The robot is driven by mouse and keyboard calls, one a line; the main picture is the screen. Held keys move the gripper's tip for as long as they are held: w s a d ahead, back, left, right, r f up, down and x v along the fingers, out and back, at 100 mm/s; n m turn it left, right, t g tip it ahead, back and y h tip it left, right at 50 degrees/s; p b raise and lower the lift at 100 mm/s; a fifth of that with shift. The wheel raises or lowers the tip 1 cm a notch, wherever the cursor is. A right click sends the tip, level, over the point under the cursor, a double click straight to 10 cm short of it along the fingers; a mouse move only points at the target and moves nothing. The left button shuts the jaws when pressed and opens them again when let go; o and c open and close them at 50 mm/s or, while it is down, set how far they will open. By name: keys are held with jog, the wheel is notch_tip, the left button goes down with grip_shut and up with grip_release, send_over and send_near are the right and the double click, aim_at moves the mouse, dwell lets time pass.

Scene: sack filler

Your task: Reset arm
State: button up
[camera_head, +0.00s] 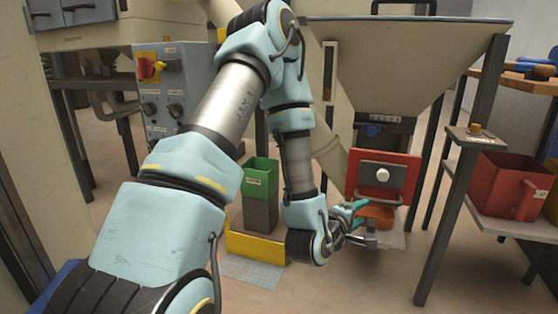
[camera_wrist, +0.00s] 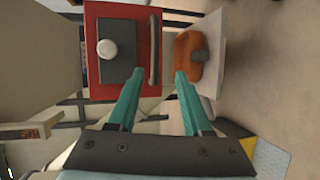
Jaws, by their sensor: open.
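My arm reaches down across the middle of the head view. My gripper (camera_head: 354,213) is low in front of the hopper's outlet. In the wrist view its two teal fingers (camera_wrist: 158,78) are apart with nothing between them. Beyond the fingertips is a red panel (camera_head: 397,165) with a dark plate and a white knob (camera_head: 382,174). The red panel also shows in the wrist view (camera_wrist: 120,82). An orange container (camera_wrist: 187,62) with a dark handle sits on a pale plate beside the panel. It also shows below the panel in the head view (camera_head: 376,216), partly behind my gripper.
A large beige hopper (camera_head: 410,60) stands on dark legs. A control box (camera_head: 165,85) with a red and yellow switch is at the left. A green bin (camera_head: 260,178) stands behind a yellow strip (camera_head: 256,246). Floor at front is clear.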

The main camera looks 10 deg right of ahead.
jog(key=w+a+r+m+g+y+p, duration=0.15)
jog(key=a+m+y, duration=0.25)
jog(key=a, duration=0.5)
jog(key=w+a+m+g+y, duration=0.2)
jog(key=w+a+m+y, duration=0.15)
jog(key=a, duration=0.65)
jog(key=s+a+r+m+g+y+p, duration=0.1)
jog(key=s+a+r+g+y, duration=0.15)
jog(key=s+a+r, duration=0.35)
jog(key=s+a+r+m+g+y+p, duration=0.1)
jog(key=s+a+g, duration=0.25)
jog(key=a, duration=0.45)
notch_tip(320, 180, up, 38)
jog(key=p, duration=3.7)
jog(key=shift+s+t, duration=0.2)
jog(key=shift+t, duration=0.15)
jog(key=shift+o, duration=0.2)
jog(key=shift+f, duration=0.1)
